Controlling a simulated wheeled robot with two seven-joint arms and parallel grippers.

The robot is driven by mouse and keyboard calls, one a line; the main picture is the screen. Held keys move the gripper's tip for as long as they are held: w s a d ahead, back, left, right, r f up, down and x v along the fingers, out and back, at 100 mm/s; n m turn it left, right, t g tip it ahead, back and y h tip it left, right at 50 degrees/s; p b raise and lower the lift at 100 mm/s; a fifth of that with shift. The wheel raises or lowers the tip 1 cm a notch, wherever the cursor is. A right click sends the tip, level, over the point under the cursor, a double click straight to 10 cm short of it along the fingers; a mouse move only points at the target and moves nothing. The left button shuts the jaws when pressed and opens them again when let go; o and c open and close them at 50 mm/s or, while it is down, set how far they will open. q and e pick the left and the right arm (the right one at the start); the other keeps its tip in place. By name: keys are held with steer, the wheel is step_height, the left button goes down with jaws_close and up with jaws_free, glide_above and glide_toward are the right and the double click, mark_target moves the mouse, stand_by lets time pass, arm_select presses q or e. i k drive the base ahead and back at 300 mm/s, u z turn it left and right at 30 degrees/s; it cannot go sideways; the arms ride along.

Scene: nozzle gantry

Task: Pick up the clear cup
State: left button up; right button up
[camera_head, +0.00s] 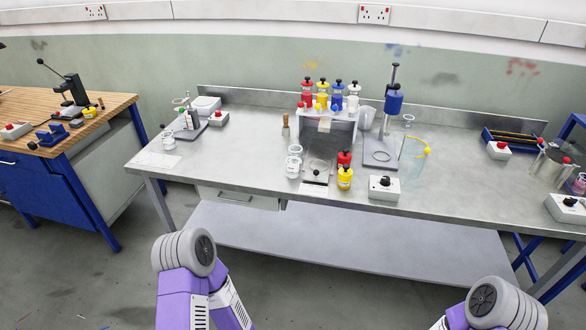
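Several clear vessels stand on the grey metal bench (240,150). Two small clear cups, one (292,167) in front of the other (295,150), stand just left of the nozzle gantry (338,132). Another small clear cup (168,141) is near the bench's left end. A taller clear container (412,162) with a yellow rim stands right of the blue-headed press. I cannot tell which one the task means. Only purple and grey links of my arms show at the bottom edge. Both grippers are out of view.
Red and yellow bottles (345,177) stand beside the gantry's front opening. A control box (384,187) is at the front edge. The blue-headed press (390,110) stands behind. The left front of the bench is mostly clear. A wooden-topped bench (105,103) is at far left.

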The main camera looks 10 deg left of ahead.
mark_target(292, 163)
steer(key=u, duration=0.25)
steer(key=i, duration=1.5)
steer(key=u, duration=0.4)
